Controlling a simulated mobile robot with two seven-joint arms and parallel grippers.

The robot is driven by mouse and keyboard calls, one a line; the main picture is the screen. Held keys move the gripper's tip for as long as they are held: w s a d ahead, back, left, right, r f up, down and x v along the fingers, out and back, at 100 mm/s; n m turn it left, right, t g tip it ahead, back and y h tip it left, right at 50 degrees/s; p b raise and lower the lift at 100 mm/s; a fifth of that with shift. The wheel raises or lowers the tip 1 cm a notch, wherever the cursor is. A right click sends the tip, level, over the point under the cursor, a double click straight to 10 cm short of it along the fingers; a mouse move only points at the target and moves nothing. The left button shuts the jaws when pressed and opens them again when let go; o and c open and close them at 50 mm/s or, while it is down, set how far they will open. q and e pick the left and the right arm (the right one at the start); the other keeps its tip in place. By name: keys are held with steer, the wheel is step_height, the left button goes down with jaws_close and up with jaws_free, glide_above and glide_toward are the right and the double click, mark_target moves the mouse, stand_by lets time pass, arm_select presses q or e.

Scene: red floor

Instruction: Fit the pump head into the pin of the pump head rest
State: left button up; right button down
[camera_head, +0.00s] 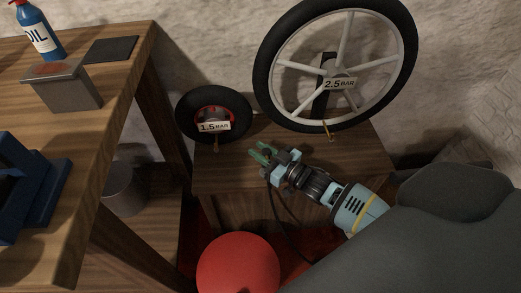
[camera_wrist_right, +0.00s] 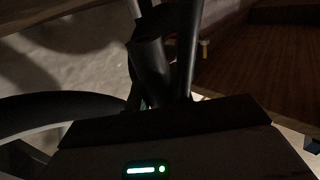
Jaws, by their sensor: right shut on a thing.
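My right gripper (camera_head: 264,155) is above the small wooden cabinet, in front of the small wheel and the large wheel, with its green fingertips toward the wall. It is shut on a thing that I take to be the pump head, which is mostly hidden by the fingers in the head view. A thin black hose (camera_head: 273,205) hangs from the gripper toward the floor. In the dark right wrist view a dark cylindrical part (camera_wrist_right: 150,65) shows between the finger bars. I cannot make out the pump head rest or its pin. My left gripper is not in view.
The small wheel (camera_head: 212,97) marked 1.5 BAR and the large wheel (camera_head: 408,45) marked 2.5 BAR stand at the cabinet (camera_head: 235,175). A red round object (camera_head: 238,268) is below. A workbench (camera_head: 95,125) with an oil bottle (camera_head: 38,30) is at left.

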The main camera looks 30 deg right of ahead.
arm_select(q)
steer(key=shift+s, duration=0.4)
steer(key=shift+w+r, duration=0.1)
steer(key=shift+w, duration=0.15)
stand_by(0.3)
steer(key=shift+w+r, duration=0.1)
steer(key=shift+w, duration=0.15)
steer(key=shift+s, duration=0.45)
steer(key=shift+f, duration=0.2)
arm_select(e)
steer(key=shift+f, duration=0.25)
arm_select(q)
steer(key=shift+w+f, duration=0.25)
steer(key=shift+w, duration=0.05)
arm_select(e)
steer(key=shift+f, duration=0.35)
arm_select(q)
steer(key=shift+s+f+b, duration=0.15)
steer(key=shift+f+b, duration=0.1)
steer(key=shift+b, duration=0.25)
arm_select(e)
steer(key=shift+f, duration=0.4)
